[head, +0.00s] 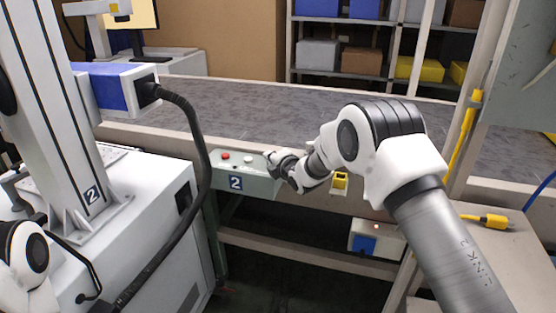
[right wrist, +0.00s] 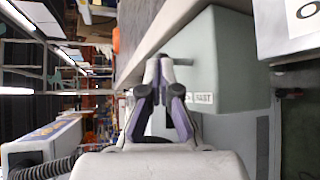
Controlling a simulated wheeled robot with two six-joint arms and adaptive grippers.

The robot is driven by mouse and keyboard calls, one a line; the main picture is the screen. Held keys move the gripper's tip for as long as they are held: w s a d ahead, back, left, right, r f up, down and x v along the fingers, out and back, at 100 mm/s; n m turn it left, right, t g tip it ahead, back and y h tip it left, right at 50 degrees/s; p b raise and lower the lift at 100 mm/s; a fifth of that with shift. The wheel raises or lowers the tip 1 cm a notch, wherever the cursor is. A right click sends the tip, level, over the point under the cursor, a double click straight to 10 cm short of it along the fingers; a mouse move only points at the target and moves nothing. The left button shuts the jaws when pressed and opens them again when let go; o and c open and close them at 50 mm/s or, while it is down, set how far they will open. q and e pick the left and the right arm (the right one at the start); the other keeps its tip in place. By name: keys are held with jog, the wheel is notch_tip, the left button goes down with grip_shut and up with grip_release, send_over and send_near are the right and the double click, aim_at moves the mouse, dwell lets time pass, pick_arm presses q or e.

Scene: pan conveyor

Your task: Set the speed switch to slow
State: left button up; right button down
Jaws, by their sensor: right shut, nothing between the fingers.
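The grey-green control box (head: 262,187) hangs on the front of the conveyor, with a red button, a pale button and a "2" plate. My right gripper (head: 271,160) is at the box's right end. In the right wrist view, its fingers (right wrist: 160,68) are shut and empty beside the box (right wrist: 228,60). A small grey lever, seemingly the speed switch (right wrist: 183,62), sticks out right by the fingertips; I cannot tell whether they touch. A white label (right wrist: 202,98) below it reads "FAST"; its other end is hidden behind a finger. My left gripper is out of view.
The conveyor belt (head: 300,114) runs behind the box and is empty near it. A white machine cabinet (head: 120,220) with a black hose stands at the left. A yellow fitting (head: 340,181) and a small white-and-blue box (head: 376,241) are near my right arm.

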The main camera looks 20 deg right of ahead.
jog(key=shift+w+a+g, duration=0.1)
jog(key=shift+a+g, duration=0.05)
jog(key=shift+g, duration=0.15)
jog(key=shift+r+p, duration=0.3)
jog(key=shift+r, duration=0.55)
